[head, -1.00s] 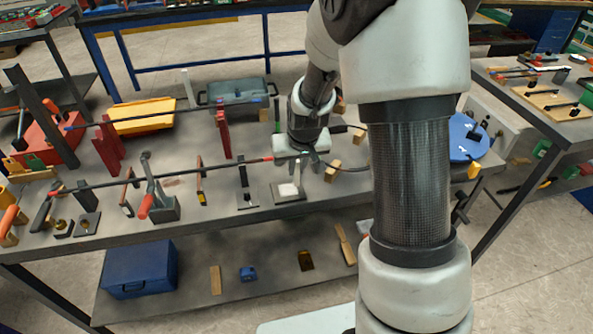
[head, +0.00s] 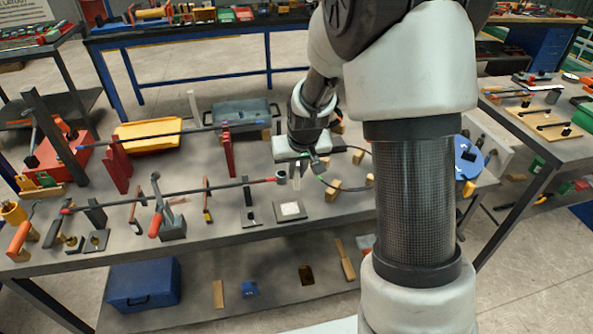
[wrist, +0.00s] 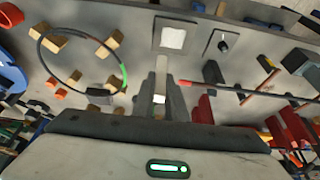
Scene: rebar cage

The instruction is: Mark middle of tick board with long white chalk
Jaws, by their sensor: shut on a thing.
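A long white chalk (wrist: 160,76) is held upright between the fingers of my gripper (wrist: 160,98) in the wrist view. In the head view my gripper (head: 299,166) hangs over the bench with the pale chalk (head: 297,184) below it, partly hidden. A white square on a dark plate, seemingly the tick board (head: 290,209), lies flat on the bench. It also shows in the wrist view as a white square (wrist: 172,38) beyond the chalk's end. The chalk appears apart from it. I cannot make out any ticks or mark on it.
A long dark bar with a red end (head: 180,190) runs across the bench left of my gripper. A black ring (wrist: 80,62) and several wooden blocks (head: 333,188) lie to the right in the head view. A dark plate with a post (head: 250,213) stands beside the white square.

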